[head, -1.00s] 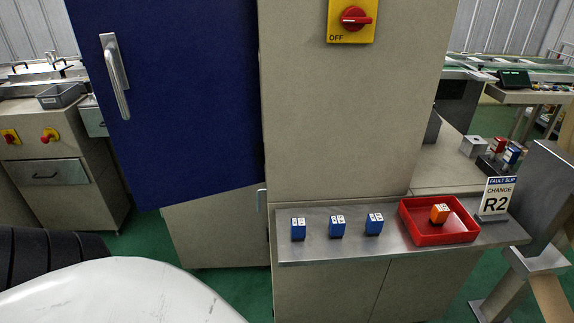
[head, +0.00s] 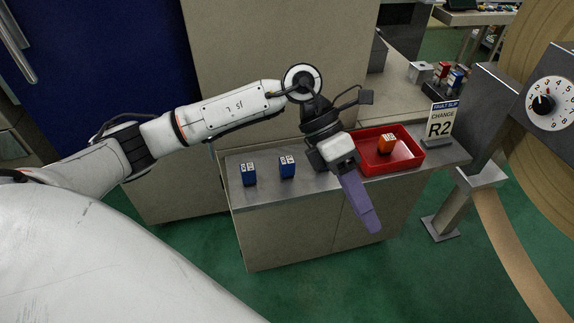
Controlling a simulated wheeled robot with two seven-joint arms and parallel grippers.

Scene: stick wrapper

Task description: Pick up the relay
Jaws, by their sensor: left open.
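Two small blue relays with white tops show on the steel shelf (head: 262,193): the left relay (head: 249,174) and the middle relay (head: 287,167). A third blue relay, seen earlier to their right, is hidden behind my left gripper. An orange relay (head: 386,146) sits in the red tray (head: 411,163). My left gripper (head: 362,200), with a long purple finger, is open. It hangs in front of the shelf and tray, pointing down and forward. I see nothing held in it. My right gripper is out of view.
A sign reading "FAULT SLIP CHANGE R2" (head: 441,122) stands at the shelf's right end. A grey metal post (head: 455,203) and a numbered dial (head: 550,103) are further right. The blue door (head: 100,70) is at the left. More relays (head: 452,80) stand on a back bench.

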